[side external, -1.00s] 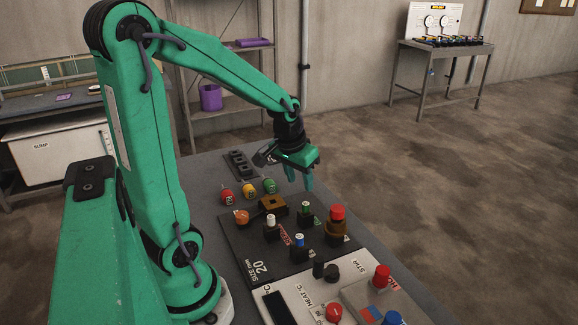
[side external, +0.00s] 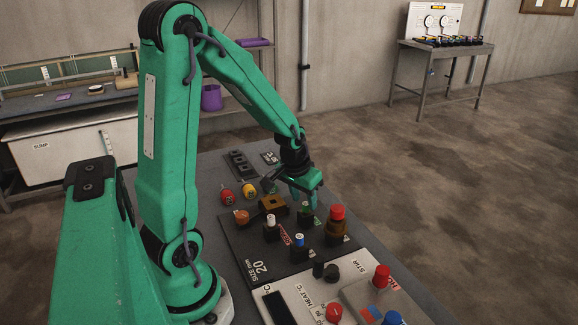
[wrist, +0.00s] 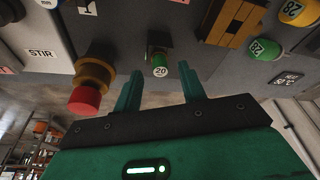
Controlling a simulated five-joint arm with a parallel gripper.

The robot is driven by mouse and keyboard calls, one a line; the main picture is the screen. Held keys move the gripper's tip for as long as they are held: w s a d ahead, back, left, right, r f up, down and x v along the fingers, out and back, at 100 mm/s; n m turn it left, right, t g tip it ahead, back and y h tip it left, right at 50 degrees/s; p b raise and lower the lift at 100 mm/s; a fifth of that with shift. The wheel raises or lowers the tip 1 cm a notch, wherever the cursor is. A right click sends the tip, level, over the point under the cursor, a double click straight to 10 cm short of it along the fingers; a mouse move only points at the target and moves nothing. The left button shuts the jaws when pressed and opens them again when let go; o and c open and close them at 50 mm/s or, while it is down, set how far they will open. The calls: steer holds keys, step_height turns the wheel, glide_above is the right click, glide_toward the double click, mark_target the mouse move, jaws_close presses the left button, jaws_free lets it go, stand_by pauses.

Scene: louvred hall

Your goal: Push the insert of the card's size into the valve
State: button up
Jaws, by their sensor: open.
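Lettering on the dark board (side external: 238,236) reads SIZE 20 mm. Upright black-bodied pieces with white (side external: 270,219), blue (side external: 299,240) and green (side external: 307,208) tops stand on it. The green top reads 20 in the wrist view (wrist: 159,67). My gripper (side external: 304,196) is open just above and behind the green-topped piece; in the wrist view its empty fingers (wrist: 161,72) appear on either side of it. I cannot tell if they touch. A brass block with an opening (side external: 272,203) sits at the board's back. Which fitting is the valve is unclear.
A red-topped brass fitting (side external: 337,222) stands close right of the green-topped piece. Red (side external: 227,195) and yellow (side external: 249,189) round pieces lie behind the board. An orange piece (side external: 241,216) is at its left. A panel with red knobs (side external: 381,277) lies in front.

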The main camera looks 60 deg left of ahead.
mark_target(306, 211)
steer(key=shift+x, duration=1.4)
jaws_close()
stand_by(0.7)
